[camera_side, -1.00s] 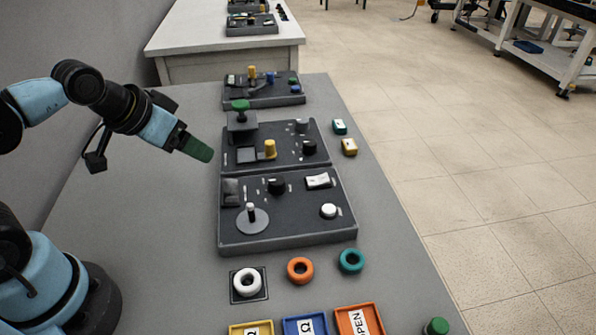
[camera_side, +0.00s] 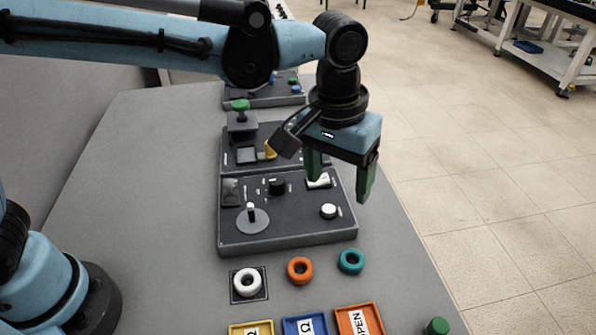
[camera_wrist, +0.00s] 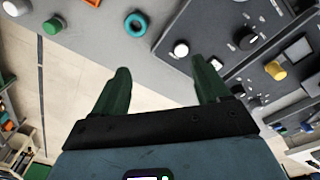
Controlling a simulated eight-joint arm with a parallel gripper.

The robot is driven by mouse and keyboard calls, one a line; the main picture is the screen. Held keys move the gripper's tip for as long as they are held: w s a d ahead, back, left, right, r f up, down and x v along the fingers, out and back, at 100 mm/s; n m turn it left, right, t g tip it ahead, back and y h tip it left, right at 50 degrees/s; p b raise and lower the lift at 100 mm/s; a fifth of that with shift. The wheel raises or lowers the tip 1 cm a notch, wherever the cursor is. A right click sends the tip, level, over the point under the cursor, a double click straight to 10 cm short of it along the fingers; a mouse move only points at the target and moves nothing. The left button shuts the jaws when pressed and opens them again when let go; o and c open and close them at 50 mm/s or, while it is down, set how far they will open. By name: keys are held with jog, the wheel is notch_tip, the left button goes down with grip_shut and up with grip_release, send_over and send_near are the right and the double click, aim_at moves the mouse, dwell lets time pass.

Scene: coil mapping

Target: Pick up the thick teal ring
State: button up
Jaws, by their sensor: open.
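The thick teal ring (camera_side: 342,265) lies flat on the grey table, at the right end of a row of rings in front of the nearest control panel. It also shows in the wrist view (camera_wrist: 127,23), near the top, beyond my fingertips. My gripper (camera_side: 340,186) is open and empty, with green fingers pointing down. In the side view it is above the right part of the nearest panel, higher than the ring and behind it. In the wrist view the two fingers are spread apart with nothing between them.
An orange ring (camera_side: 300,281) lies left of the teal one, and a white ring (camera_side: 237,283) sits on a dark square pad. Yellow, blue and orange trays (camera_side: 339,317) stand in front. A green knob (camera_side: 436,327) is at front right. The panel (camera_side: 238,237) has raised knobs.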

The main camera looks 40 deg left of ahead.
send_over(353, 255)
notch_tip(353, 255, down, 2)
jog(key=shift+g+y, duration=0.3)
jog(key=shift+g, duration=0.1)
jog(key=f, duration=0.8)
jog(key=s+f, duration=0.1)
jog(key=f, duration=0.3)
jog(key=shift+s+d+f, duration=0.1)
jog(key=shift+d+f, duration=0.05)
jog(key=shift+d, duration=0.05)
jog(key=c, duration=1.1)
